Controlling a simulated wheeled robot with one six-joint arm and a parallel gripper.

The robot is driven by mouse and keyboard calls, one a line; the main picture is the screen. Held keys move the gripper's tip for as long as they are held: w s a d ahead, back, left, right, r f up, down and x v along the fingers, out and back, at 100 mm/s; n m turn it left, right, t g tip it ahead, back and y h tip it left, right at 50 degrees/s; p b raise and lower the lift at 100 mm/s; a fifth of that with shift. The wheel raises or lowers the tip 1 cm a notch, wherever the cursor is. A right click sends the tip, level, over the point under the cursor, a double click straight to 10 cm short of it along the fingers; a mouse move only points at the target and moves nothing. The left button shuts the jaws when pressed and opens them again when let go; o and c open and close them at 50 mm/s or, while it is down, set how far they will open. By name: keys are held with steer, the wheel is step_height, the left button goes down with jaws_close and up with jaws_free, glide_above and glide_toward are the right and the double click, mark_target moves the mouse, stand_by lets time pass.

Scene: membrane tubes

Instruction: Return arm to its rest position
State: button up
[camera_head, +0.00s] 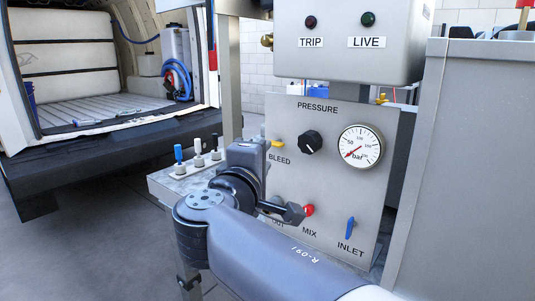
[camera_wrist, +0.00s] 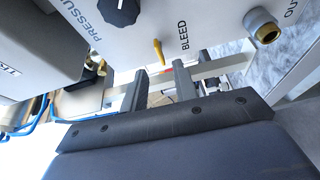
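My gripper (camera_wrist: 160,82) shows in the wrist view with its two grey fingers apart and nothing between them. In the head view my dark arm reaches in from the bottom right, bends at the left, and its wrist end is in front of the left side of the pressure panel (camera_head: 340,230). The fingertips cannot be clearly made out there. The yellow BLEED lever (camera_head: 278,143) is close to the wrist end; it also shows beyond the fingers in the wrist view (camera_wrist: 159,52). My arm partly covers the OUT label and the outlet.
The panel has a black knob (camera_head: 311,142), a gauge (camera_head: 361,146), a red MIX button (camera_head: 309,210) and a blue INLET lever (camera_head: 350,228). Several small-handled fittings stand on a block (camera_head: 165,185) left of my wrist. A grey cabinet (camera_head: 470,170) is at right. Open floor lies at left.

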mark_target(275, 141)
steer(key=x, duration=0.6)
steer(key=shift+w, duration=0.35)
steer(key=v, duration=1.1)
steer(key=x, duration=1.1)
steer(key=shift+w+r+p, duration=0.1)
steer(key=shift+r+p, duration=0.15)
steer(key=shift+p, duration=0.15)
steer(key=shift+n+p, duration=0.3)
steer(key=shift+p, duration=0.15)
steer(key=shift+n+p, duration=0.3)
steer(key=shift+p, duration=0.55)
steer(key=n+g+p, duration=0.1)
steer(key=n+p, duration=0.1)
steer(key=p, duration=0.6)
steer(key=shift+r+n+g, duration=0.1)
steer(key=shift+n+g, duration=0.2)
steer(key=shift+g, duration=0.1)
